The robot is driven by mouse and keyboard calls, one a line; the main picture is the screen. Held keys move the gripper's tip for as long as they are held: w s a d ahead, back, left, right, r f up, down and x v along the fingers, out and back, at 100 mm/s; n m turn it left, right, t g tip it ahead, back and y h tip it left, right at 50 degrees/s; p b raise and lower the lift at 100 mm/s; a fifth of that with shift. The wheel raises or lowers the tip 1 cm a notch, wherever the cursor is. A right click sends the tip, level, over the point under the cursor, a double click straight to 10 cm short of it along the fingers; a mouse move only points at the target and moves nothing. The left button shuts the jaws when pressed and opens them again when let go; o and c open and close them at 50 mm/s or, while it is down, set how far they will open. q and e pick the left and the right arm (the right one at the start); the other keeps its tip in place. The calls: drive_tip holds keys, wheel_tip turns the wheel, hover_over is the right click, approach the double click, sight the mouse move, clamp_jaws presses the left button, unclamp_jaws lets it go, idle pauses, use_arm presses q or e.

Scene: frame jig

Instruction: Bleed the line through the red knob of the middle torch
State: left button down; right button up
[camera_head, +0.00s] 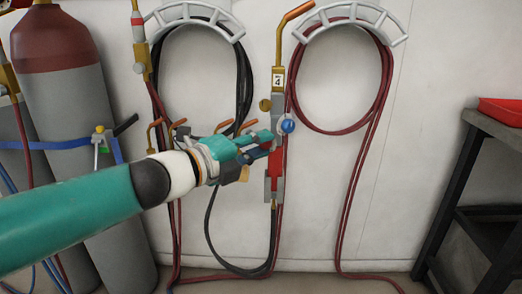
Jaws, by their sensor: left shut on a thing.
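A torch (276,185) with a plate marked 4, a copper tip and a red section on its handle hangs upright against the wall at centre. Its round blue knob (287,125) sticks out on the right side. My left gripper (266,142) reaches in from the left, with its teal fingers shut at the torch's left side, level with the blue knob. The red knob there is between the fingers and mostly hidden by them. Another torch (139,50) hangs further left, and part of a third (8,82) shows at the left edge. My right gripper is out of view.
Hoses loop over two grey hangers (345,17) and trail to the floor. Several copper tips (222,126) sit behind my gripper. Strapped gas cylinders (65,90) stand at left. A dark stand (470,170) with a red tray (503,108) is at right.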

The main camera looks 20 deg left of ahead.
use_arm(q)
drive_tip(key=shift+f+m, duration=0.25)
drive_tip(key=shift+m, duration=0.15)
drive_tip(key=c, duration=0.9)
unclamp_jaws()
drive_tip(key=shift+r, duration=0.1)
drive_tip(key=v, duration=1.2)
